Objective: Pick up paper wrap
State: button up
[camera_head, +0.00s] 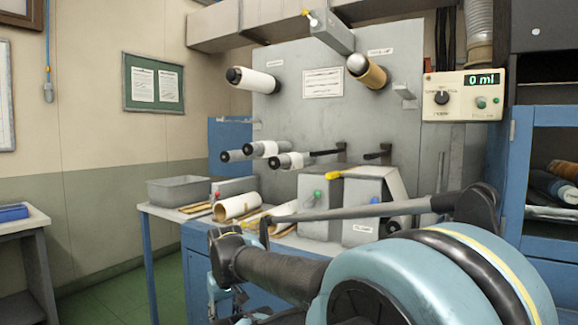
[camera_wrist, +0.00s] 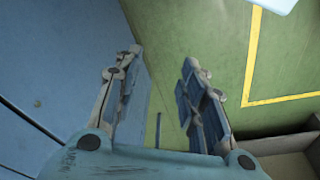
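A cream paper roll (camera_head: 238,206) lies on the rewinder's bench with its open end showing. Paler rolled paper (camera_head: 285,211) lies just right of it, partly hidden by my arm. I cannot tell which of these is the paper wrap. My gripper shows partly at the lower middle of the head view (camera_head: 222,290), in front of the bench and below its top. In the wrist view my gripper (camera_wrist: 165,62) has its fingers apart with nothing between them. No paper shows in the wrist view.
A grey bin (camera_head: 180,191) stands at the bench's left end. Grey control boxes (camera_head: 345,205) stand right of the paper. Rollers (camera_head: 270,150) stick out above the bench. In the wrist view, a blue panel (camera_wrist: 50,60) is left of the fingers and green floor (camera_wrist: 200,25) lies beyond.

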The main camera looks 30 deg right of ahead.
jog(key=o, duration=0.9)
jog(key=r, duration=0.3)
jog(key=shift+w, duration=0.25)
jog(key=shift+c, duration=0.2)
jog(key=shift+o, duration=0.5)
jog(key=w+d+r+m+t, duration=0.1)
jog(key=w+d+r+m, duration=0.2)
jog(key=w+r, duration=0.5)
notch_tip(320, 180, up, 2)
jog(key=shift+d+r+y, duration=0.2)
jog(key=shift+y, duration=0.2)
jog(key=w+d+r+m+t, duration=0.1)
jog(key=w+d+r+m, duration=0.1)
jog(key=w+d+r, duration=0.45)
jog(key=w+d+r+m+t, duration=0.1)
jog(key=w+d+r+m, duration=0.2)
jog(key=r, duration=0.6)
jog(key=m+t+h, duration=0.1)
jog(key=m+t, duration=0.2)
jog(key=m, duration=0.3)
send_near(293, 157)
jog(key=x, duration=0.9)
jog(key=shift+w+a+f, duration=0.1)
jog(key=shift+w, duration=0.05)
jog(key=shift+w+r+x, duration=0.15)
jog(key=shift+x, duration=1.15)
jog(key=shift+w+r+x, duration=0.15)
jog(key=shift+w+x, duration=0.05)
jog(key=shift+x, duration=1.05)
